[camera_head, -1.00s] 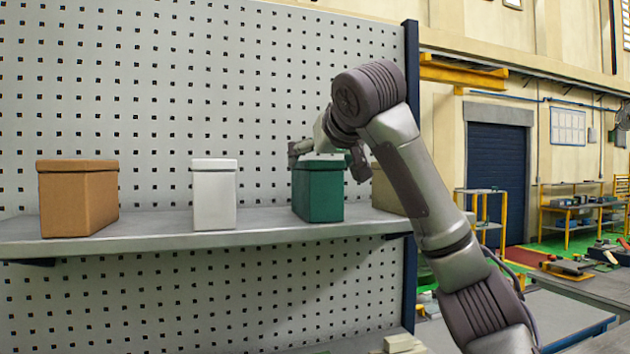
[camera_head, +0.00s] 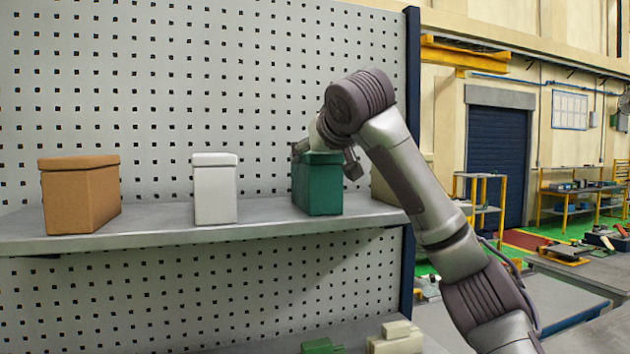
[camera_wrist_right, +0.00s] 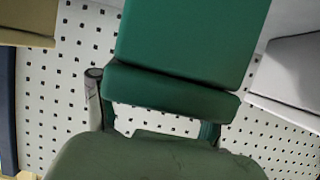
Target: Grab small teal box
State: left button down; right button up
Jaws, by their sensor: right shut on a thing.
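The teal box (camera_head: 320,188) stands upright on the grey shelf (camera_head: 150,232), between the white box and the tan box. My right gripper (camera_head: 325,153) is at the top of the teal box, with its fingers at the lid's sides. In the right wrist view the teal box (camera_wrist_right: 185,40) and its lid fill the upper middle. There my right gripper (camera_wrist_right: 152,103) has a finger on each side of the lid and is shut on it. The box still appears to rest on the shelf. My left gripper is not in view.
A white box (camera_head: 215,188) stands left of the teal box and an orange-brown box (camera_head: 78,195) farther left. A tan box (camera_head: 384,188) is partly hidden behind my right arm. A perforated panel (camera_head: 250,80) rises behind the shelf. Blocks (camera_head: 395,340) lie below.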

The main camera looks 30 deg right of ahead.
jog(key=shift+w+f, duration=0.1)
jog(key=shift+f, duration=0.2)
